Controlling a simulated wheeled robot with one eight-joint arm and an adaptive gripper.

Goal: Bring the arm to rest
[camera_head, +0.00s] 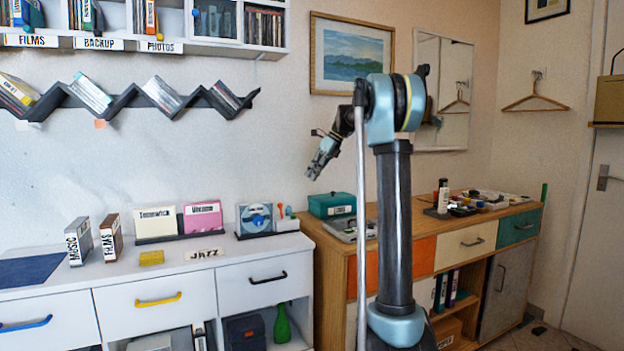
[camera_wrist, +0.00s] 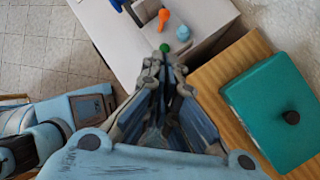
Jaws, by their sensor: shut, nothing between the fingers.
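My gripper (camera_head: 314,172) hangs in the air at the end of my bent arm, pointing down and to the left in the head view. It is above the gap between the white cabinet and the wooden sideboard. In the wrist view my gripper (camera_wrist: 166,50) has its fingers together at the tips, with nothing between them. It touches nothing that I can see.
The white cabinet (camera_head: 200,272) holds disc cases and a JAZZ label. A teal box (camera_head: 331,204) sits on the wooden sideboard (camera_head: 455,228); it also shows in the wrist view (camera_wrist: 278,110). A zigzag shelf (camera_head: 131,96) hangs on the wall.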

